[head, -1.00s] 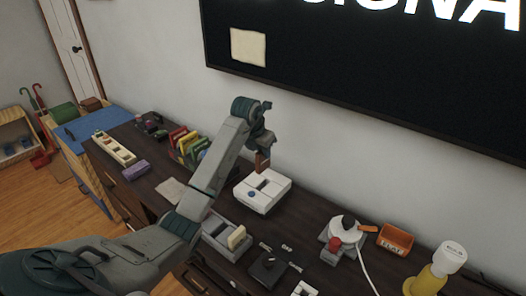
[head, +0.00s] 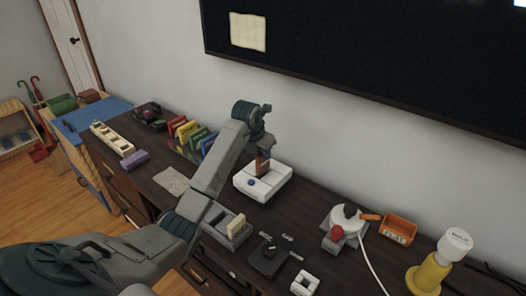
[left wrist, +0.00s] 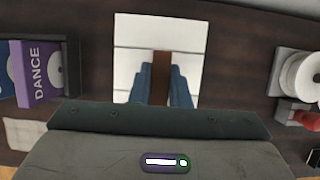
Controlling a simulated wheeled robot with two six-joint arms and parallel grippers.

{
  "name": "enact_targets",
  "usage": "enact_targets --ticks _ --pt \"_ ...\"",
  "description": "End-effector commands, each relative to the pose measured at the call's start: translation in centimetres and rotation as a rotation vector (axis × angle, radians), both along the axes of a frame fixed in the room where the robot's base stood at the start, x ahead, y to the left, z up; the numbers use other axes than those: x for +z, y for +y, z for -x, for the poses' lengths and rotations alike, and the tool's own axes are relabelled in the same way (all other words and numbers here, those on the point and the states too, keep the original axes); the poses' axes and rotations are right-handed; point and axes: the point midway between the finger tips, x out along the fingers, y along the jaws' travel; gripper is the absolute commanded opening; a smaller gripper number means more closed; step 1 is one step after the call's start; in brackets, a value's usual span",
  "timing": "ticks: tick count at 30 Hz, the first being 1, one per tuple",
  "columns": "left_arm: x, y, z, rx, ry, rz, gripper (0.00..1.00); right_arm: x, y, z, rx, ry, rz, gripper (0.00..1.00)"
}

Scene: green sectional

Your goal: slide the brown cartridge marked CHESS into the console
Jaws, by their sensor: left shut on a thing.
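The brown cartridge (head: 262,166) is upright in my left gripper (head: 263,153), which is shut on it. The white console (head: 250,187) with a blue round button stands on the dark desk directly under it. The cartridge's lower end meets the top of the console at the slot area. I cannot tell how far it is in. In the left wrist view the cartridge (left wrist: 161,72) is a brown strip between the blue fingers, over the white console (left wrist: 130,50). Its CHESS marking does not show. My right gripper is not in view.
A rack of coloured cartridges (head: 190,135) stands left of the console. A grey box (head: 226,228) with a cream cartridge sits in front.

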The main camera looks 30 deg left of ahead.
Motion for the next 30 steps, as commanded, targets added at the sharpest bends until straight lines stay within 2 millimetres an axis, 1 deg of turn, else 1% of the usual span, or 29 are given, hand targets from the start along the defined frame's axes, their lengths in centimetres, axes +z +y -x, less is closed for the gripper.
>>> enact_targets --ticks 14,30 --pt "0.09 -0.01 0.01 0.0 0.0 0.0 0.0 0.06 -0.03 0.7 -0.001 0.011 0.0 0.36" --pt "0.07 -0.01 0.01 0.0 0.0 0.0 0.0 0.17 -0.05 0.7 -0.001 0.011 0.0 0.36"
